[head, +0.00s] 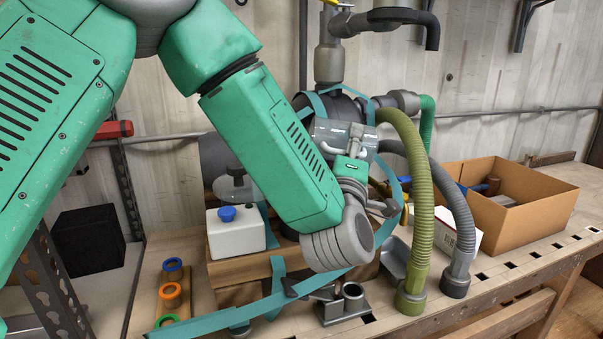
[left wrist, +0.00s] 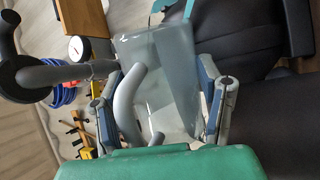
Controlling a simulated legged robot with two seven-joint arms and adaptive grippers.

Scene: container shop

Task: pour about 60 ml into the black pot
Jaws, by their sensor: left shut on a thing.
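My left gripper (head: 350,160) is shut on a clear jug (head: 342,133) with a grey handle. In the left wrist view the gripper's two fingers (left wrist: 160,105) are on either side of the jug (left wrist: 172,75), and its handle (left wrist: 127,100) shows between them. I cannot tell the jug's exact tilt or its liquid level. A large dark, rounded body (left wrist: 235,38) is close beside the jug, and its dark top (head: 341,103) shows behind the jug in the head view. I cannot tell whether this is the black pot; its opening is hidden. My right gripper is not in view.
An olive hose (head: 415,190) and a grey hose (head: 456,215) stand right of my gripper. A cardboard box (head: 520,220) is further right. A white box with a blue knob (head: 235,235) and coloured rings (head: 171,291) are left. A pressure gauge (left wrist: 77,48) is near the jug.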

